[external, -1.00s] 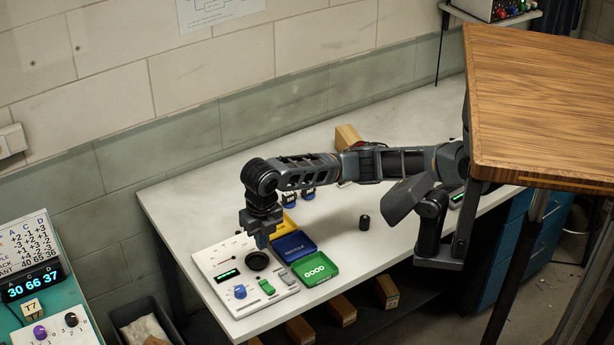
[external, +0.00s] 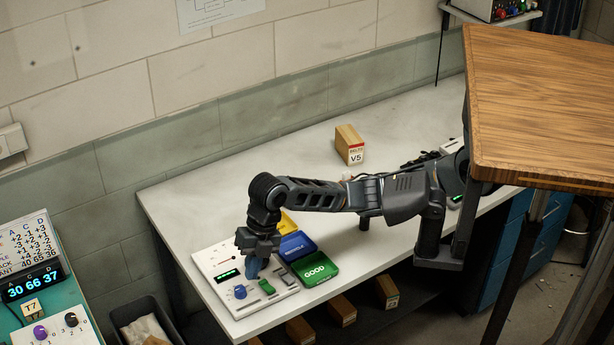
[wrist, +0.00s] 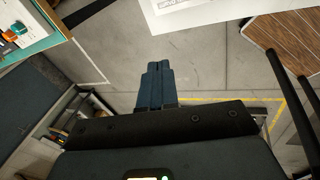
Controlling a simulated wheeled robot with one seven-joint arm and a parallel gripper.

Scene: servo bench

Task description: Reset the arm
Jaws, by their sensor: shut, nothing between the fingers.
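My gripper (external: 253,275) is over the white control panel (external: 207,262) at the front left of the bench in the external view. Its blue-grey fingers point down, and I cannot tell whether they touch the panel. In the wrist view the fingers (wrist: 156,66) are together with nothing between them. The panel has a lit green display, a blue knob (external: 239,292) and a green slider (external: 267,286). The panel's dark round knob is hidden behind my gripper.
Yellow (external: 288,222), blue (external: 298,246) and green "GOOD" (external: 320,269) trays lie right of the panel. A wooden V5 block (external: 350,144) stands behind my arm. A dark cylinder (external: 364,223) is partly covered by my arm. The back left of the bench is clear.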

